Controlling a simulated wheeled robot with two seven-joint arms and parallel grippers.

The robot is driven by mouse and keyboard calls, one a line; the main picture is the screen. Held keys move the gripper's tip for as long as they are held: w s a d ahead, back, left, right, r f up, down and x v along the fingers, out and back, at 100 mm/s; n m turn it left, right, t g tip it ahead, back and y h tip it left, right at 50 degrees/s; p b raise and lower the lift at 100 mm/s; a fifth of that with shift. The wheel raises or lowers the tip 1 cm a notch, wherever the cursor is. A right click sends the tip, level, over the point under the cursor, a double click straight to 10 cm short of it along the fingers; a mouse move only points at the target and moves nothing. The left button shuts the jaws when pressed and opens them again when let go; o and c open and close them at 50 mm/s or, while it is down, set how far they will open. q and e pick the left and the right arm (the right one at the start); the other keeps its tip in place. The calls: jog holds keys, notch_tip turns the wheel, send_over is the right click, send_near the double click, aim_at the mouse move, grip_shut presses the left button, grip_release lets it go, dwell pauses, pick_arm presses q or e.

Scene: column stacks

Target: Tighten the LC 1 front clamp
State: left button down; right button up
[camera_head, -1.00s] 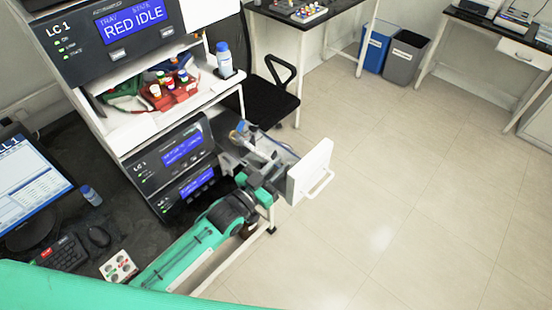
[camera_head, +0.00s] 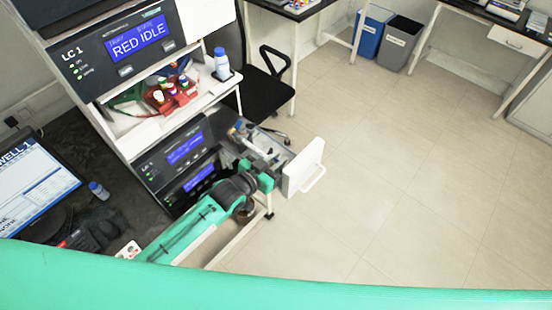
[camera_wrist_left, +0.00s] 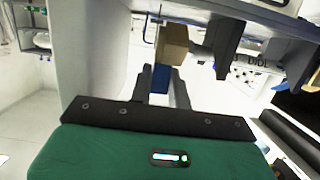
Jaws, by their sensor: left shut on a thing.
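The LC 1 unit (camera_head: 70,75) stands at the left, with a drawer pulled out from its lower part. The drawer has a white front (camera_head: 303,166) with a handle, and a column lies in its metal tray. My left gripper (camera_head: 264,172) is at the near side of this drawer, close behind its front. In the left wrist view its dark fingers (camera_wrist_left: 160,88) are shut on a small blue piece (camera_wrist_left: 160,76), which looks like the front clamp. A tan block (camera_wrist_left: 173,45) shows just beyond it. In the head view the gripper and wrist hide the clamp.
A red rack of vials (camera_head: 172,96) and a white bottle with a blue cap (camera_head: 221,64) stand on the unit's shelf. A monitor (camera_head: 35,180) is at the left. A black chair (camera_head: 265,95) stands behind the drawer. The floor at the right is clear.

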pick_arm(q)
jog(key=c, duration=1.3)
grip_release()
jog(key=shift+s, duration=0.1)
jog(key=shift+s+a, duration=0.2)
jog(key=shift+b+v, duration=2.65)
jog(key=shift+v, duration=3.9)
